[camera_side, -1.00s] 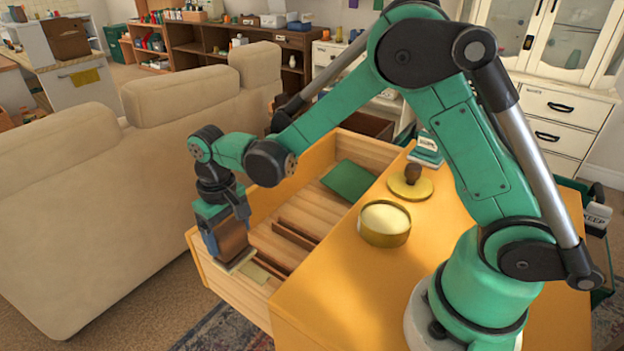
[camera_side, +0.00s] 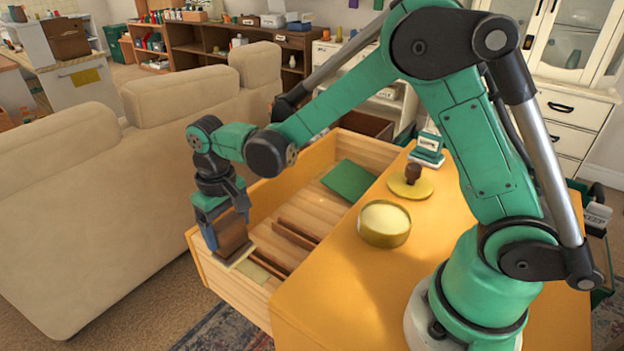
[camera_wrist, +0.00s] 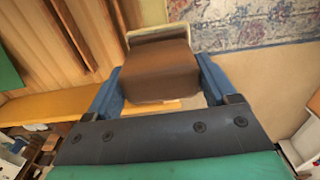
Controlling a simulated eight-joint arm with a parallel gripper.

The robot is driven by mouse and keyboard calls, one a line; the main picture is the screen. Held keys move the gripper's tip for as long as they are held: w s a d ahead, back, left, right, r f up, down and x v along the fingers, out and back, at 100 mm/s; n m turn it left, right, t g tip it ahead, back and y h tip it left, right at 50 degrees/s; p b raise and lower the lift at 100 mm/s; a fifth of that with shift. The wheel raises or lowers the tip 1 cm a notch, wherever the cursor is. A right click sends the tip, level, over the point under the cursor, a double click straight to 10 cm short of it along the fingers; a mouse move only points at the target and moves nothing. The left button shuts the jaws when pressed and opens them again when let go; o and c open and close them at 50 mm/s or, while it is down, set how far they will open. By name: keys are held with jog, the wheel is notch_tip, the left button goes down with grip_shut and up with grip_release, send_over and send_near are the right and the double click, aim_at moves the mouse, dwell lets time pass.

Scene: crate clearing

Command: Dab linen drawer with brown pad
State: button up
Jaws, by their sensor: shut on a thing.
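The brown pad (camera_side: 232,236) is a brown block with a pale base. My gripper (camera_side: 222,226) is shut on it, with a blue finger on each side of the pad in the wrist view (camera_wrist: 160,68). The linen drawer (camera_side: 236,294) is a pale wooden drawer pulled out from the yellow cabinet. The pad is upright at the drawer's near left end, its pale base by the drawer's rim. I cannot tell whether the base touches the wood. A folded green cloth (camera_side: 347,181) lies at the drawer's far end, and brown divider strips (camera_side: 297,233) cross its floor.
A beige sofa (camera_side: 90,220) stands close to the drawer's left side.

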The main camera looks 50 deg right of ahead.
jog(key=shift+r, duration=2.5)
jog(key=shift+r, duration=0.1)
